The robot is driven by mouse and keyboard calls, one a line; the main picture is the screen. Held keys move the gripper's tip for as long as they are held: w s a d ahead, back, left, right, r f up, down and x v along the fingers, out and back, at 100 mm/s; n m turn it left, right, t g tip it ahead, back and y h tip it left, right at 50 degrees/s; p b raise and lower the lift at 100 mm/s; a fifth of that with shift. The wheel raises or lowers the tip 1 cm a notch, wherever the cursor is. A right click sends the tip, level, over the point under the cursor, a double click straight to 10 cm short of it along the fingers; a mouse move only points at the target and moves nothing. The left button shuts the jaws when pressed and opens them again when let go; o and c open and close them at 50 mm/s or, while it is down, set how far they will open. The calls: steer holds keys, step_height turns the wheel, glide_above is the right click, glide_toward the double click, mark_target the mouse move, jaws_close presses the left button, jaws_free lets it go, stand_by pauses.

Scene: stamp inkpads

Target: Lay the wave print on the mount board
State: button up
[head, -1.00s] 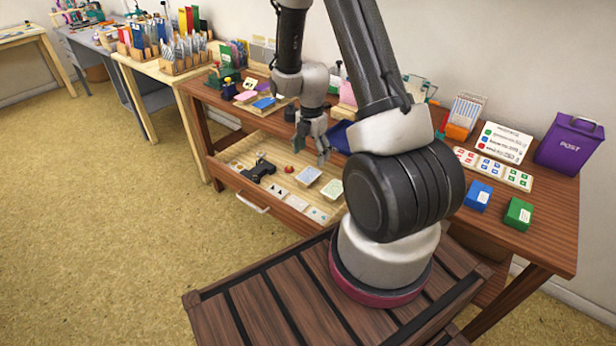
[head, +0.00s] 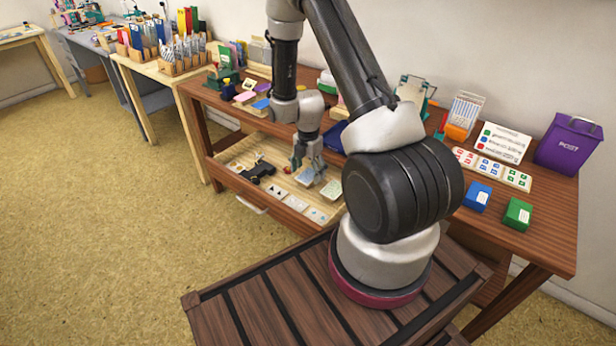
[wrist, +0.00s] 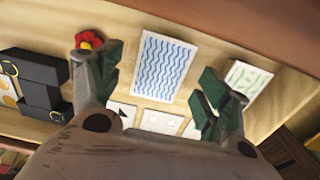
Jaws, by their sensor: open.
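The wave print (wrist: 165,66) is a white card with blue wavy lines. It lies in the open drawer, and in the head view (head: 305,180) my gripper partly covers it. My gripper (wrist: 160,72) is open and empty, with its green-padded fingers on either side of the print in the wrist view. In the head view my gripper (head: 307,165) is low over the drawer, close above the print. I cannot tell whether it touches the print. I cannot make out which thing is the mount board.
A card with green marks (wrist: 246,80) lies right of the print. A red flower-shaped knob (wrist: 89,41) is close to the left finger. A black object (wrist: 36,80) lies farther left. Small white tiles (head: 295,202) line the drawer front. The wooden bench (head: 480,225) rises behind the drawer.

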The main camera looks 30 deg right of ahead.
steer(key=shift+f, duration=0.25)
stand_by(0.3)
steer(key=c, duration=0.8)
